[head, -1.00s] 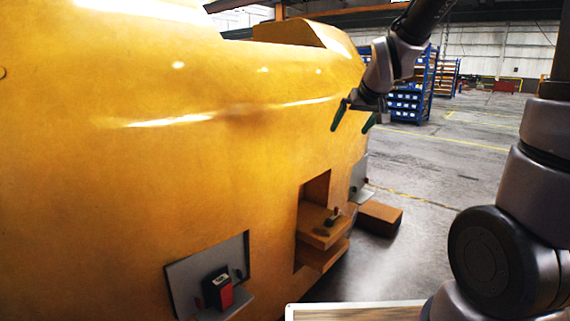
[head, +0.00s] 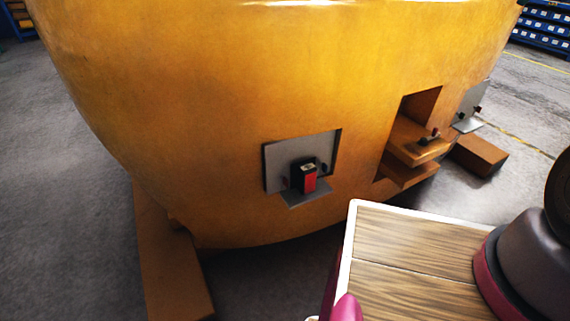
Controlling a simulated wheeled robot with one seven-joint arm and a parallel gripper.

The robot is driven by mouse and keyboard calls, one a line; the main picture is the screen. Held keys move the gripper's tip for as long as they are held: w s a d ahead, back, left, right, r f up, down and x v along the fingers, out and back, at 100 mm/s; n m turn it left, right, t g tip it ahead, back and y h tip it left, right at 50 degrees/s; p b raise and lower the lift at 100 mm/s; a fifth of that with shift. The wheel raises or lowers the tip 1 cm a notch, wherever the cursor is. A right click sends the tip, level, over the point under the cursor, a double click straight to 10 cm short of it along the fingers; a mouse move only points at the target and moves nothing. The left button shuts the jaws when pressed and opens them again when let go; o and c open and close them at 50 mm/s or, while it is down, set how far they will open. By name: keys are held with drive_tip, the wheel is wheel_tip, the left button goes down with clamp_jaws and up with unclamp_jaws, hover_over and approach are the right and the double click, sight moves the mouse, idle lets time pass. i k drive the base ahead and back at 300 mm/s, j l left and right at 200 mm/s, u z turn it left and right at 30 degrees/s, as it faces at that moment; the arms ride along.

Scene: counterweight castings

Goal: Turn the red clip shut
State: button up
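A small black block with a red face (head: 309,182) stands on the ledge of a grey metal bracket (head: 280,165) set into the yellow casting (head: 230,90). It may be the red clip, but it is too small to tell whether it is open or shut. Another small part with a reddish tip (head: 433,134) sits on a ledge in the recess to the right. My gripper is outside the head view now, so its fingers and distance from these parts are hidden.
A second grey bracket (head: 472,103) is at the casting's right side. Brown support blocks (head: 172,270) (head: 478,155) stand on the floor under it. A wood-topped surface with a white edge (head: 420,245) fills the lower right. Grey floor is clear at left.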

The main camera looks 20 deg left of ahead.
sight(284, 180)
drive_tip(key=k+j+u, duration=0.1)
drive_tip(key=u, duration=0.9)
drive_tip(key=k+l, duration=0.4)
